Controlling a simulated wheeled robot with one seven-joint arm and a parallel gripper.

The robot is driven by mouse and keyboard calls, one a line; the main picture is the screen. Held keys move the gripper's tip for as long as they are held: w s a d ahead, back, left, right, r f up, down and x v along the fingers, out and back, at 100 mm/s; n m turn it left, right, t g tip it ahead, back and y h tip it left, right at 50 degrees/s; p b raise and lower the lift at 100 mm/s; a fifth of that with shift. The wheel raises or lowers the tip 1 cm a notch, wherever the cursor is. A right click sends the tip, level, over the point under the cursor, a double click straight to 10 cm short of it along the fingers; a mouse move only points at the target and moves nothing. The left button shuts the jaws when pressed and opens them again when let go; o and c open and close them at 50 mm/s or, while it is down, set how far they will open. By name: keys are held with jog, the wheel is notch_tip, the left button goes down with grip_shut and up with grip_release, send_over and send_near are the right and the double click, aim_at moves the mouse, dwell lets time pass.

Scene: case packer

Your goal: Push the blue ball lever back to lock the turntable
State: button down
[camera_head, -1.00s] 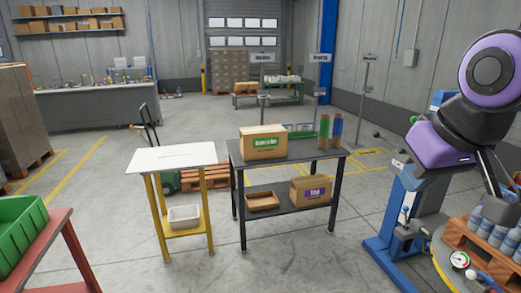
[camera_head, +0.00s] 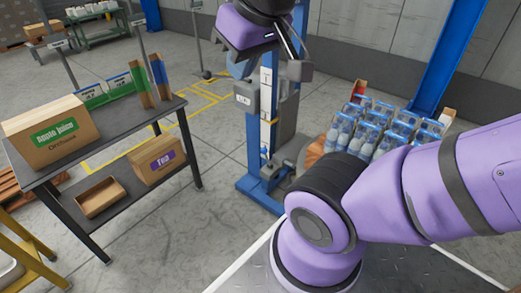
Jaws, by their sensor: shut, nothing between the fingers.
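A small blue ball knob (camera_head: 264,152), likely the lever's, shows low on the front of the blue and grey post. It is small, and its lever's angle cannot be made out. The turntable is mostly hidden behind my purple arm. Part of a round, wood-coloured surface (camera_head: 312,153) shows beside the post, near several blue-capped bottles.
A dark table (camera_head: 130,118) at left bears an Apple Juice carton (camera_head: 50,135); a second carton (camera_head: 157,160) and an open box (camera_head: 100,197) sit on its lower shelf. A blue upright (camera_head: 445,60) stands at right. Grey floor (camera_head: 205,215) between table and post is clear.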

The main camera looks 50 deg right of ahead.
jog(key=w+d+f+n+g+h, duration=0.3)
jog(key=w+d+f+g+h, duration=0.15)
jog(key=w+d+f, duration=0.5)
jog(key=w+d+f+n+g+h, duration=0.3)
jog(key=w+d+f+h, duration=0.35)
jog(key=w+d, duration=0.55)
jog(key=w+d+f+n+h, duration=0.1)
jog(key=w+d+f+n, duration=0.15)
jog(key=f, duration=0.35)
jog(key=w+d+f+n+t+h, duration=0.1)
jog(key=w+f, duration=0.3)
jog(key=f, duration=0.1)
jog(key=w+d+f+n+h, duration=0.1)
jog(key=w+f+n, duration=0.15)
jog(key=f, duration=0.35)
notch_tip(320, 180, down, 33)
jog(key=s+d+n+t, duration=0.2)
jog(key=n+t, duration=0.5)
jog(key=n, duration=0.3)
jog(key=shift+r+n+y, duration=0.2)
jog(key=shift+n+y, duration=0.1)
jog(key=shift+n, duration=0.1)
